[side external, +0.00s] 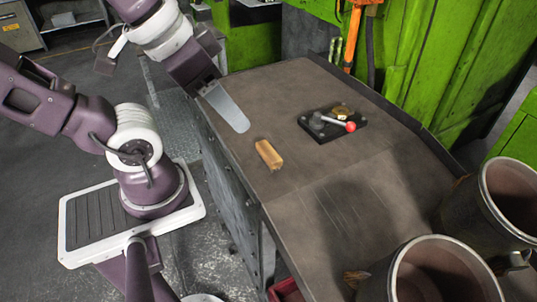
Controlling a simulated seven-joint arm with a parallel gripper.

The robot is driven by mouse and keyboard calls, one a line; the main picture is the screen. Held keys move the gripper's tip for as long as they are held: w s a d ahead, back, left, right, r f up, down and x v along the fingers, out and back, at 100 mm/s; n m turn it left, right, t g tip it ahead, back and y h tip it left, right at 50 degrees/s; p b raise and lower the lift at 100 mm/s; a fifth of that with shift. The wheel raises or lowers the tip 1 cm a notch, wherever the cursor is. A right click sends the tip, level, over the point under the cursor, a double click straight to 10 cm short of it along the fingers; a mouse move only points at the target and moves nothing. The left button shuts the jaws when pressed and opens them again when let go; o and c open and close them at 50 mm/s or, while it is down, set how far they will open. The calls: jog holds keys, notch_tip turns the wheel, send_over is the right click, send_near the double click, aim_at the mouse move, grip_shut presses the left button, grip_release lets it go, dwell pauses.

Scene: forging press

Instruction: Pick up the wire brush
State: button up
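A small tan, wooden block-shaped piece, which looks like the wire brush (269,155), lies on the brown worktable (330,190) near its left edge. No bristles can be made out on it. My gripper (236,119) is above the table's left edge, up and to the left of the brush in the side view, and apart from it. Only one broad grey finger face shows, so its opening is hidden. Nothing is seen held in it.
A black control plate (331,125) with a red-knobbed lever (350,127) sits behind and right of the brush. Large metal buckets (436,275) stand at the front right. Green machinery (435,60) rises behind. The table around the brush is clear.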

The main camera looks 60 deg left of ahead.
jog(key=m+g, duration=0.6)
jog(key=m, duration=1.2)
send_over(271, 153)
jog(key=f, duration=1.4)
jog(key=shift+w+d+f, duration=0.3)
jog(key=shift+w+f, duration=0.05)
jog(key=shift+w, duration=0.05)
jog(key=f, duration=0.4)
jog(key=s+f, duration=0.1)
jog(key=f, duration=0.2)
jog(key=shift+a, duration=0.35)
jog(key=shift+w, duration=0.1)
grip_shut()
